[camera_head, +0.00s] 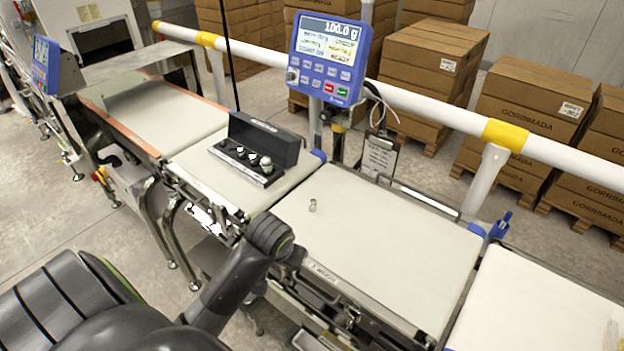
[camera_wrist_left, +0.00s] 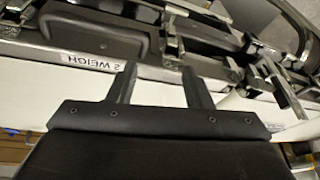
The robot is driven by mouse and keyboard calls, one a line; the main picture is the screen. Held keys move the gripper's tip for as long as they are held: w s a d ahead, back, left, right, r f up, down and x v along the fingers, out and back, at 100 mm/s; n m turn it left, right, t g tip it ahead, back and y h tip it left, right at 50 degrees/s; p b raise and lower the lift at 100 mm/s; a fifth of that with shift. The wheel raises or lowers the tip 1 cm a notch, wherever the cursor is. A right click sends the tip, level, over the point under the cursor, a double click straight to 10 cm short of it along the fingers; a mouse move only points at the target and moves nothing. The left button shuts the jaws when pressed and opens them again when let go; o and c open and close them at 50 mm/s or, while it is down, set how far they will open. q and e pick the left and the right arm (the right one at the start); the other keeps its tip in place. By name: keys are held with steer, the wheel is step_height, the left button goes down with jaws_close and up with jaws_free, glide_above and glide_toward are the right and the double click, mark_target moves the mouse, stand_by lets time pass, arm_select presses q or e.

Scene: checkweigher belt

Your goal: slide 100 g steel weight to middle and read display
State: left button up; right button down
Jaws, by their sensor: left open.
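The small steel weight (camera_head: 312,205) stands on the pale weigh belt (camera_head: 390,245), nearer its left end than its middle. The display (camera_head: 329,56) on its post behind the belt reads 100.0 g at the top. My left arm comes in from the lower left and its wrist is at the front edge of the belt, apart from the weight. The weight cannot be made out there. My right gripper is not in view.
An open dark case of several weights (camera_head: 256,150) sits on the belt section to the left. A white rail (camera_head: 425,105) with yellow bands runs behind the belts. A clipboard (camera_head: 379,157) hangs behind. Cartons (camera_head: 530,112) stand farther back. The weigh belt right of the weight is clear.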

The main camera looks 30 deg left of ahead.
arm_select(q)
steer(key=w+a+r+n, duration=0.2)
steer(key=w+r, duration=1.1)
steer(key=w, duration=0.1)
steer(key=shift+a+r, duration=0.2)
steer(key=shift+r, duration=0.15)
steer(key=shift+w, duration=0.1)
steer(key=b, duration=0.2)
glide_toward(313, 206)
steer(key=x, duration=0.8)
steer(key=shift+f, duration=0.1)
steer(key=shift+w+a+f, duration=0.15)
steer(key=shift+w+f, duration=0.05)
steer(key=shift+f, duration=0.35)
